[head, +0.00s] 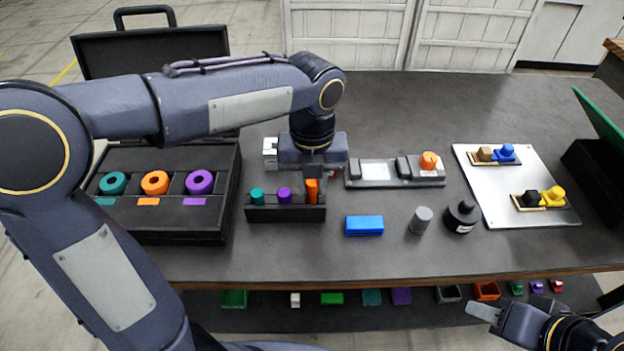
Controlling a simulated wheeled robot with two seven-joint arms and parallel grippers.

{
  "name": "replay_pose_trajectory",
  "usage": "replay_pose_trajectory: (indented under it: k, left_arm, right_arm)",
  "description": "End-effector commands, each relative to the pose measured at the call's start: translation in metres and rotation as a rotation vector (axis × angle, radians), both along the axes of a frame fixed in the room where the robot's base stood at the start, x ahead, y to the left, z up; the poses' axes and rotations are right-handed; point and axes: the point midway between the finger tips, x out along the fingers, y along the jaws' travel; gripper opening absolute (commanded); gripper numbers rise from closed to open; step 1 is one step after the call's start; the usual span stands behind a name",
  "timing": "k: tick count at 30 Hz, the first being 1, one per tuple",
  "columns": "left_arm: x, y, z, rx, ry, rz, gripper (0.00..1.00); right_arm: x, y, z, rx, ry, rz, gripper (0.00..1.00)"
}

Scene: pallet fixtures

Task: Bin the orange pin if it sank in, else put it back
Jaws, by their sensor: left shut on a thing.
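The orange pin (312,192) stands upright at the right end of a small black rack (285,214). Its top is higher than the teal pin (257,195) and the purple pin (284,194) in the same rack. My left gripper (311,178) points down over the rack's right end and is shut on the orange pin. I cannot tell whether the pin's lower end is still inside the rack. My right gripper (487,312) is low at the bottom right, partly shown, away from the pins; its opening is unclear.
An open black case (172,225) at left holds teal, orange and purple rings. In front are a blue block (364,225), grey cylinder (421,220) and black round weight (462,216). A pale plate (500,193) lies right.

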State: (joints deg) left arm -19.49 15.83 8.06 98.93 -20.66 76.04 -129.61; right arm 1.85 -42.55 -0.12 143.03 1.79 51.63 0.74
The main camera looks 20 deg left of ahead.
Motion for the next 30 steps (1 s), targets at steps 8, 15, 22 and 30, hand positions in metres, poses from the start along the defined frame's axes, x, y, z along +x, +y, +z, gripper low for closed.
replay_pose_trajectory:
  k: [8,15,22,30]
  left_arm:
    - [0.0000,-0.0001,-0.0004,0.000,0.000,0.000,0.00]
    - [-0.0001,0.0000,-0.0003,0.000,0.000,0.000,0.47]
    - [-0.0001,0.0000,-0.0004,0.000,0.000,0.000,0.58]
    - [-0.0002,0.0009,-0.0009,0.003,0.002,0.001,0.66]
  right_arm:
    - [0.0000,0.0000,-0.0002,0.000,0.000,0.000,0.36]
    - [0.0000,0.0000,-0.0002,0.000,0.000,0.000,0.36]
    - [0.0000,0.0000,-0.0002,0.000,0.000,0.000,0.36]
    - [0.0000,0.0000,-0.0002,0.000,0.000,0.000,0.36]
